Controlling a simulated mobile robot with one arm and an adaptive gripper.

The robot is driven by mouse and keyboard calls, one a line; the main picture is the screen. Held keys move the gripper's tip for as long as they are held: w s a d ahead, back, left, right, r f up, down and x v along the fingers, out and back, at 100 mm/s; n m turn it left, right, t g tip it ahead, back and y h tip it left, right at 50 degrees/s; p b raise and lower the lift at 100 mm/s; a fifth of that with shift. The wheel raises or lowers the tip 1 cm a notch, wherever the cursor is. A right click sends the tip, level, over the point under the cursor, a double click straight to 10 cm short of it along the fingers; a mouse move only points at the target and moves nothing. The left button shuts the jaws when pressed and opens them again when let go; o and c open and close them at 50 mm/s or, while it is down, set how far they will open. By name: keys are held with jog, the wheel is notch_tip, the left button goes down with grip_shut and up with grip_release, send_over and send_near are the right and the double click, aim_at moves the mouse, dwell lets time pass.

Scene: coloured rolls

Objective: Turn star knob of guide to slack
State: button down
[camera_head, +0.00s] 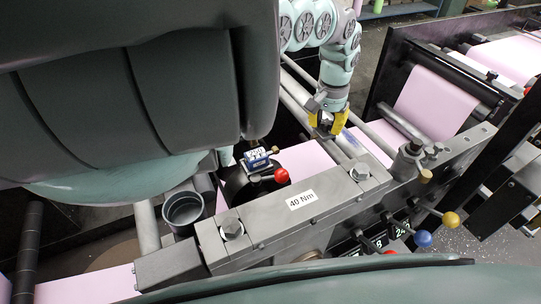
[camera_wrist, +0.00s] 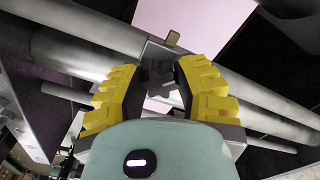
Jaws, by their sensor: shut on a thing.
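My gripper (camera_head: 327,122) reaches down to the rods over the pink web in the head view. In the wrist view, its yellow-padded fingers (camera_wrist: 162,68) are closed in from both sides on the dark grey star knob (camera_wrist: 160,76). The knob's lobes show between the fingertips. The guide (camera_wrist: 151,52), a grey block on the round rod, shows behind the knob, with a small brass-coloured piece (camera_wrist: 173,38) at its far side. In the head view the fingers hide most of the knob. Its turned angle cannot be told.
A grey beam with a "40 Nm" label (camera_head: 301,200) runs across the front. A counter with a red knob (camera_head: 281,176), a grey cup (camera_head: 183,209) and levers with blue (camera_head: 423,239) and yellow balls (camera_head: 451,219) stand near.

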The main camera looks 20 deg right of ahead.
aim_at(326, 122)
jog(key=n, duration=0.4)
jog(key=shift+n, duration=2.1)
jog(key=c, duration=0.6)
grip_release()
jog(key=shift+r, duration=0.1)
notch_tip(326, 122, up, 12)
jog(key=shift+f, duration=0.1)
